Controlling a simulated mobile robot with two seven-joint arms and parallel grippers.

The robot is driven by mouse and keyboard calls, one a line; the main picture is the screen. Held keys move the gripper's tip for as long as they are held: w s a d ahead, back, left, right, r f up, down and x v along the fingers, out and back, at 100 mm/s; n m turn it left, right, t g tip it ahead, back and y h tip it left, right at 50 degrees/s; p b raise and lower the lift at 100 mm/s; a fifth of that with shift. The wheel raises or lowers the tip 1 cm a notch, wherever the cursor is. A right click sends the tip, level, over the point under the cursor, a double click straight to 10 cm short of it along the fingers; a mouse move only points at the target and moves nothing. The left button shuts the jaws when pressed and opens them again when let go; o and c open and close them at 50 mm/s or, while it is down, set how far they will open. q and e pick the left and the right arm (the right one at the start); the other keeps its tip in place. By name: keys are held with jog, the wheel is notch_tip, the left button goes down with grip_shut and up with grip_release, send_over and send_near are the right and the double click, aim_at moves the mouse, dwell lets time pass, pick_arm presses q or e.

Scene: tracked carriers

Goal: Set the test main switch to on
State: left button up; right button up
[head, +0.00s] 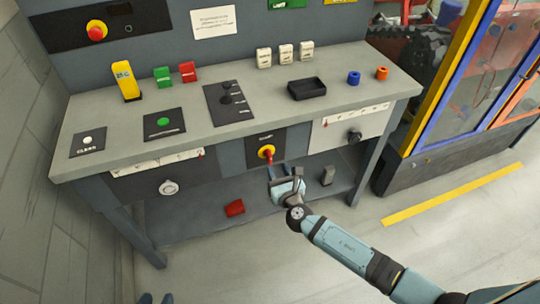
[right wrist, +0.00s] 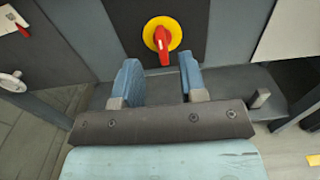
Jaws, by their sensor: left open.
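The main switch (head: 266,151) is a red handle on a yellow disc, set in a black panel on the bench front. Its small label is too small to read. In the right wrist view the red handle (right wrist: 162,42) points about straight down. My right gripper (head: 279,170) is just below and in front of the switch. Its blue fingers (right wrist: 160,82) are apart and empty, with the switch beyond the gap, not touching. Only the fingertips of my left gripper (head: 156,299) show at the bottom edge, apart and empty, far from the switch.
The bench top (head: 150,98) carries a black tray (head: 307,89), coloured blocks and two rings. A red-on-yellow button (head: 97,31) is on the back panel. A red object (head: 235,207) lies on the lower shelf (head: 190,215). A silver knob (head: 169,188) is on the front left.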

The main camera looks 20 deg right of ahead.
aim_at(271, 157)
jog(key=w, duration=0.7)
jog(key=shift+w+a+b, duration=0.1)
jog(key=shift+w+b, duration=0.1)
jog(key=shift+b, duration=0.15)
grip_shut()
